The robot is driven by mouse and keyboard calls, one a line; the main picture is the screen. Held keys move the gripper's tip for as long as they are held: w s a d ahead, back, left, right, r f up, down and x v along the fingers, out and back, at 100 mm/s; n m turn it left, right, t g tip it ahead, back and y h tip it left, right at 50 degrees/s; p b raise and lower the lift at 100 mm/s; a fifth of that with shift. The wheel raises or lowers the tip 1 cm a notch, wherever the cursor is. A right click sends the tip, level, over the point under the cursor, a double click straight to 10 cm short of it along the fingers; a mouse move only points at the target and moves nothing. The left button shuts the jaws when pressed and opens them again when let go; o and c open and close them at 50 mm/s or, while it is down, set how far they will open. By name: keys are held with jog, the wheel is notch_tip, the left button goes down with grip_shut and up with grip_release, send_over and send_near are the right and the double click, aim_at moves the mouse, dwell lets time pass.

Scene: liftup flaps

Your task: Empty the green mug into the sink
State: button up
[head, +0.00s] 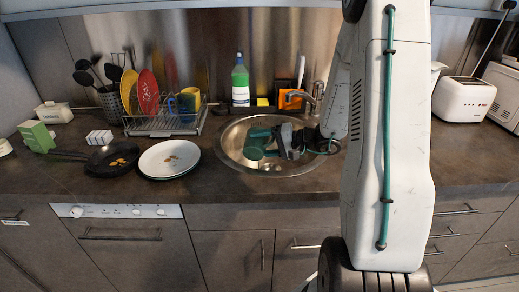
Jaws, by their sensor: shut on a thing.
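The green mug (255,147) is over the sink (226,152) at the middle of the counter in the head view. It looks tipped onto its side, and I cannot see into it. My gripper (276,140) comes in from the right and is shut on the mug. The gripper hides part of the mug, and its fingertips are hard to make out. I cannot tell whether the mug touches the sink. Small pale spots (268,168) show low in the basin; I cannot tell what they are.
A tap (306,95) stands behind the sink, with a green soap bottle (240,82) and an orange box (289,98) nearby. Left are stacked plates (168,159), a black pan (112,159) and a dish rack (163,124). A toaster (463,99) stands right.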

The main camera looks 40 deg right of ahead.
jog(key=shift+w+d+r+m, duration=0.2)
jog(key=shift+w+m, duration=0.05)
jog(key=shift+m, duration=0.25)
